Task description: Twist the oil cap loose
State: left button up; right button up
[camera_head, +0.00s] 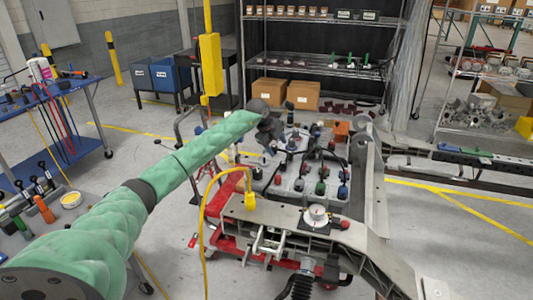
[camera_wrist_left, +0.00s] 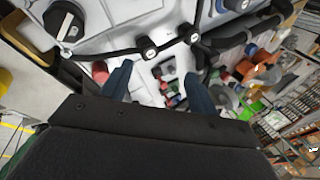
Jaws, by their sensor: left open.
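My left arm, in a green sleeve, reaches from the lower left of the head view to the engine block (camera_head: 290,186). My left gripper (camera_head: 270,142) is at the far side of the block, small and partly lost against the dark parts. In the left wrist view its two blue fingers (camera_wrist_left: 158,88) are apart with nothing between them. A round black cap (camera_wrist_left: 65,22) with a white mark sits on the pale engine surface at the upper left, beyond and left of the fingers, apart from them. It may be the oil cap; I see no clear label. My right gripper is out of view.
Black hoses and fittings (camera_wrist_left: 149,50) run across the engine close to the fingers. A yellow cable (camera_head: 206,222) arches beside the chassis. A blue tool cart (camera_head: 78,146) stands at the left. Metal shelves (camera_head: 325,62) stand behind.

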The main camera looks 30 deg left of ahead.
aim_at(259, 170)
pick_arm(q)
jog(key=s+a+n+g, duration=0.1)
jog(key=s, duration=0.1)
jog(key=s+a+f+n+g+y, duration=0.1)
jog(key=s+n+g, duration=0.1)
jog(key=s, duration=0.1)
jog(key=s+a+n+g+y, duration=0.1)
jog(key=s, duration=0.1)
jog(key=shift+s+a+f, duration=0.25)
jog(key=shift+a+f, duration=0.1)
jog(key=shift+s+n+g, duration=0.2)
jog(key=shift+n+g, duration=0.2)
jog(key=shift+n, duration=0.1)
jog(key=shift+w+f+n, duration=0.1)
jog(key=shift+f+n, duration=0.1)
jog(key=shift+n, duration=0.2)
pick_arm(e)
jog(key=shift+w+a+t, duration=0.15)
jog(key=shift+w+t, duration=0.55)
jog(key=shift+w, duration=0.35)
pick_arm(q)
jog(key=shift+f+p, duration=1.65)
jog(key=shift+f, duration=2.15)
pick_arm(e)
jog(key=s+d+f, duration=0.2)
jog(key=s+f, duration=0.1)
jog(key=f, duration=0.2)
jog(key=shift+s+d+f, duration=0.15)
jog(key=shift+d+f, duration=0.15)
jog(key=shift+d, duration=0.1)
